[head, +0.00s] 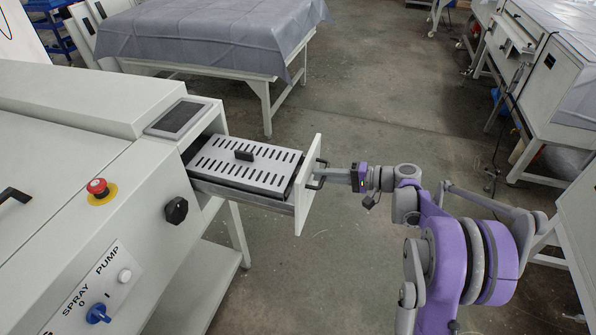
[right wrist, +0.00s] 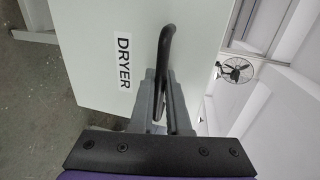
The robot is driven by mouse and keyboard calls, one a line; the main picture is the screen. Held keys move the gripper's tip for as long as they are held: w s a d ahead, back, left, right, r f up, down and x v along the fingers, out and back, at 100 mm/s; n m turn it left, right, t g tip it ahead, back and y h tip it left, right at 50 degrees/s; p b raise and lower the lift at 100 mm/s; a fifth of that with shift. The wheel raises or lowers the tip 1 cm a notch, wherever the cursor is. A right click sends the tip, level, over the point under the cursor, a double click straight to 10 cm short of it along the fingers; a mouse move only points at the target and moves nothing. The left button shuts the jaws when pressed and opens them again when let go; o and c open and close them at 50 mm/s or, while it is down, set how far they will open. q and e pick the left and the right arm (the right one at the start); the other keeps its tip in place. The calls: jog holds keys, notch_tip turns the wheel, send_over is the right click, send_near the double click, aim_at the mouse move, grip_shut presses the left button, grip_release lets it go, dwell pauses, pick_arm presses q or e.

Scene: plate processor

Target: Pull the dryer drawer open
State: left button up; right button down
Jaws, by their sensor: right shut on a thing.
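The dryer drawer (head: 308,186) stands pulled out of the white machine, with a slotted metal cover (head: 247,166) and a dark knob on top of it. Its white front panel faces right and carries a black bar handle (head: 318,174). My right gripper (head: 325,172) is at this handle, its arm coming in from the right. In the right wrist view, the gripper (right wrist: 163,105) is shut on the black handle (right wrist: 166,50), beside the DRYER label (right wrist: 124,62) on the front panel. My left gripper is not in view.
The white machine (head: 120,150) fills the left, with a red emergency button (head: 98,188), a black knob (head: 176,210) and a blue switch (head: 97,313). A cloth-covered table (head: 205,35) stands behind. The floor right of the drawer is clear apart from my arm.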

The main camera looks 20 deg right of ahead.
jog(key=f+v, duration=0.1)
jog(key=v, duration=0.5)
jog(key=shift+d, duration=0.3)
jog(key=shift+s, duration=0.1)
jog(key=c, duration=1.2)
grip_release()
jog(key=shift+f, duration=0.1)
jog(key=b+v, duration=0.1)
jog(key=v, duration=0.9)
jog(key=shift+s+d, duration=0.25)
jog(key=shift+d, duration=0.05)
